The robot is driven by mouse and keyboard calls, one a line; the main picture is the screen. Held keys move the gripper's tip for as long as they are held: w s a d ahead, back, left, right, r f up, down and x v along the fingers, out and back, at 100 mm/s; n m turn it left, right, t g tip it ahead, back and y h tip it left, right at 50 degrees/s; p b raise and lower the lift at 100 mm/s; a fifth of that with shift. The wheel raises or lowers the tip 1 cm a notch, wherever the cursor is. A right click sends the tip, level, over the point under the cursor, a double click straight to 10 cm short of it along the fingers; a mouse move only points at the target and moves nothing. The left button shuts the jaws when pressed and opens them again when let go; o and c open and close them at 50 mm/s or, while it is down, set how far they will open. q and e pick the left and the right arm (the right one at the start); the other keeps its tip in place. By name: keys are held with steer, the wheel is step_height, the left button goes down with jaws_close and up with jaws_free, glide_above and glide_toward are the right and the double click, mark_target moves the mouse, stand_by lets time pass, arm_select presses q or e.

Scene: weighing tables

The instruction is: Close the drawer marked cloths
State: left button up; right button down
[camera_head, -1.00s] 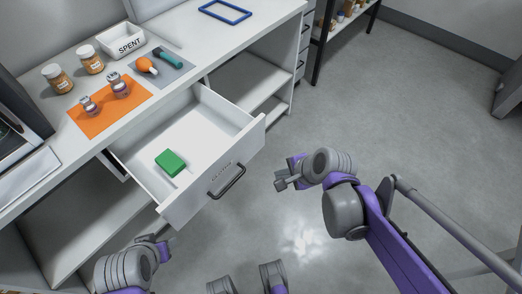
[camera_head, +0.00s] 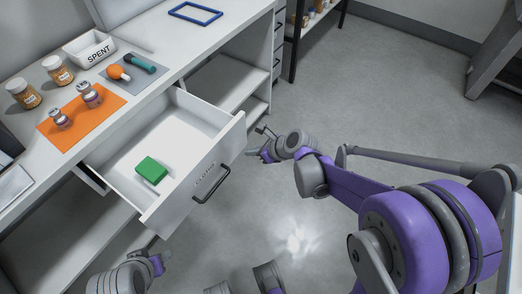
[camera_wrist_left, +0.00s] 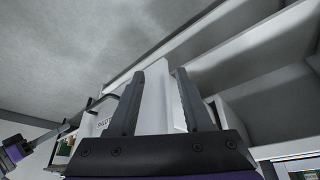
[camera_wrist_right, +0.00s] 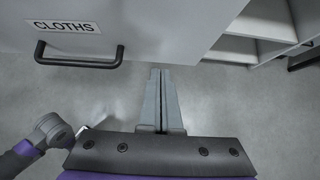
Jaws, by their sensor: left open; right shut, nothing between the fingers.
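The white drawer marked cloths (camera_head: 170,207) is pulled out of the cabinet, with a green block (camera_head: 151,169) inside it. Its dark bar handle (camera_head: 212,184) is on the front panel, and the CLOTHS label (camera_wrist_right: 63,26) reads clearly in the right wrist view. My right gripper (camera_head: 252,152) is shut and empty, just off the drawer's right front corner and apart from the handle. My left gripper (camera_wrist_left: 158,90) is open near the drawer; in the left wrist view a white panel shows beyond and between its fingers. I cannot tell whether it touches.
The counter above holds an orange mat (camera_head: 82,117) with two vials, two amber jars, a white SPENT bin (camera_head: 90,49), a grey mat with tools, and a blue frame (camera_head: 196,12). Open shelves (camera_head: 214,84) flank the drawer.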

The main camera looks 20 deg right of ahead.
arm_select(q)
steer(key=shift+f, duration=0.2)
arm_select(e)
steer(key=shift+w+a+f, duration=0.2)
steer(key=shift+w+a, duration=0.5)
steer(key=shift+w, duration=0.25)
steer(key=shift+w+a+f, duration=0.15)
steer(key=shift+w+a, duration=0.55)
steer(key=shift+w, duration=0.25)
